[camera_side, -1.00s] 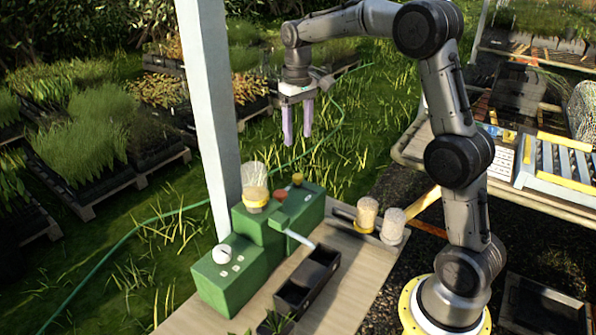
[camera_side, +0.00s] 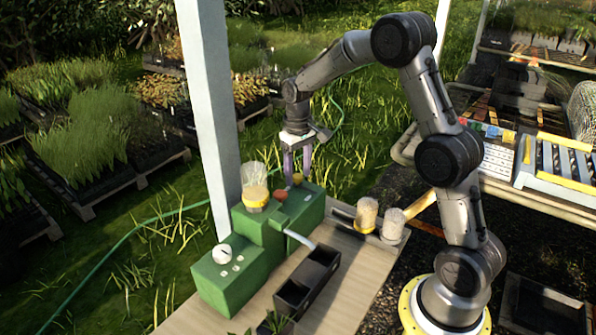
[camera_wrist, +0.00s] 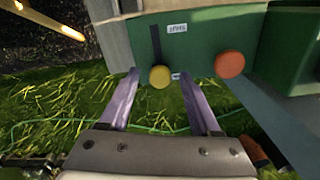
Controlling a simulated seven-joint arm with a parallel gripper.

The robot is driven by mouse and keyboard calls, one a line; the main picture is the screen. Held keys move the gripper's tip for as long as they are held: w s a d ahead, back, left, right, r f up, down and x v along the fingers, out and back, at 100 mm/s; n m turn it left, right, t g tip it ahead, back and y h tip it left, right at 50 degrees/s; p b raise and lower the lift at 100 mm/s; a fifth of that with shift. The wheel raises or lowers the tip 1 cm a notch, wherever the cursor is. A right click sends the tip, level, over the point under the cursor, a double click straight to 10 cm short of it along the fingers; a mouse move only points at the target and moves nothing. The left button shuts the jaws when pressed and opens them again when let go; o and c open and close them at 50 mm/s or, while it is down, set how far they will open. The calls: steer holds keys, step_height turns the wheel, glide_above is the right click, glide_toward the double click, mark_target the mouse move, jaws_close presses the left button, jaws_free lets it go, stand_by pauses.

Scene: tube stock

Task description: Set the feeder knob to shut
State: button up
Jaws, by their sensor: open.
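The green feeder (camera_side: 303,212) stands on the bench with a yellow round knob (camera_side: 297,179) on its top and an orange round knob (camera_side: 280,196) nearer its spout. In the wrist view the yellow knob (camera_wrist: 160,76) sits at the near end of a dark straight slot (camera_wrist: 156,43). A white label (camera_wrist: 177,30) lies beside the slot; its text is too small to read surely. The orange knob (camera_wrist: 229,64) is to the right. My gripper (camera_side: 297,164) is open and empty, pointing down just above the yellow knob, its lilac fingers on either side in the wrist view.
A clear cup (camera_side: 254,180) with yellow base stands on the green block, left of the knobs. A white dial (camera_side: 222,254) is on the lower block. A black tray (camera_side: 308,279) and two filled tubes (camera_side: 367,214) stand nearby. A white post (camera_side: 208,110) rises behind.

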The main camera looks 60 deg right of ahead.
steer(key=shift+c, duration=0.3)
jaws_close()
